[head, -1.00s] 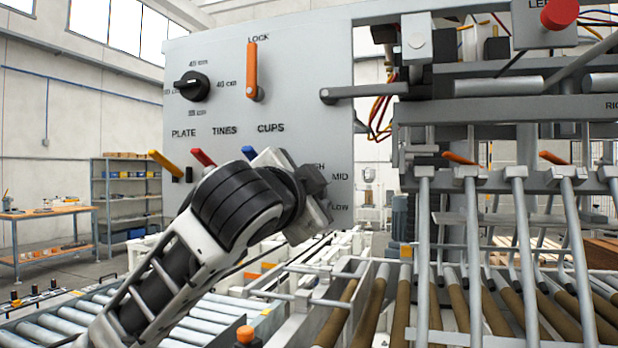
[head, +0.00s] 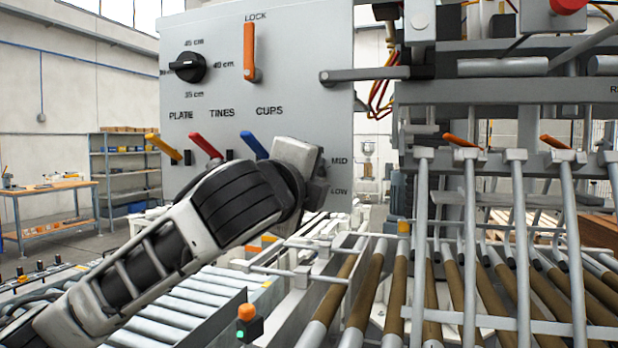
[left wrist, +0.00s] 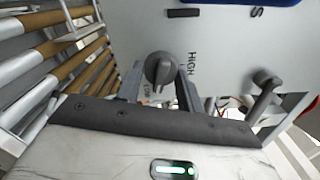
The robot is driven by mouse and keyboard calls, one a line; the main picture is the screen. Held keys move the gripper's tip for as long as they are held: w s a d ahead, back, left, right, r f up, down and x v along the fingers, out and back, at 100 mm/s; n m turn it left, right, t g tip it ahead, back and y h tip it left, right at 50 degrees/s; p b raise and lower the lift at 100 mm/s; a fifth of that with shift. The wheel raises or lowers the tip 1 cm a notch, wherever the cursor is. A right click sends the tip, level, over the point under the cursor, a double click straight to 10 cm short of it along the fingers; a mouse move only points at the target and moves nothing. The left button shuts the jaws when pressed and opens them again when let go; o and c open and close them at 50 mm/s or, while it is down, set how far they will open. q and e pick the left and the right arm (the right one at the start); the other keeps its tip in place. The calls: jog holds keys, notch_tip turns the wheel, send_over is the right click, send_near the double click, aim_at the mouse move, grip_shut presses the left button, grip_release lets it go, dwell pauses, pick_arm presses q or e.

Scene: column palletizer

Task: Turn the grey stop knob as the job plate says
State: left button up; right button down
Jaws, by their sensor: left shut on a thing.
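The grey stop knob (left wrist: 160,68) shows in the left wrist view, standing on the grey panel beside the HIGH lettering. My left gripper (left wrist: 158,88) has its fingers on both sides of the knob and is shut on it. Which mark the knob points at is hard to tell. In the head view my left gripper (head: 300,158) is at the panel's lower right and hides the knob and the HIGH mark. MID and LOW are readable to its right. I cannot make out a job plate. My right gripper is not in view.
The control panel (head: 300,100) carries a black dial (head: 188,67), an orange LOCK lever (head: 250,52), and yellow (head: 163,147), red (head: 205,145) and blue (head: 253,145) levers. A grey bar handle (head: 365,75) juts out at right. Roller conveyors (head: 185,315) lie below.

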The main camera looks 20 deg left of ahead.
pick_arm(q)
jog(key=shift+f+m, duration=0.1)
jog(key=shift+m, duration=1.1)
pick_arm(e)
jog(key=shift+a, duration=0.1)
pick_arm(q)
jog(key=o, duration=1)
jog(key=shift+c, duration=0.2)
jog(key=shift+s, duration=0.1)
jog(key=s+b, duration=0.3)
jog(key=s, duration=1.2)
jog(key=shift+s+a, duration=0.3)
jog(key=shift+s, duration=0.1)
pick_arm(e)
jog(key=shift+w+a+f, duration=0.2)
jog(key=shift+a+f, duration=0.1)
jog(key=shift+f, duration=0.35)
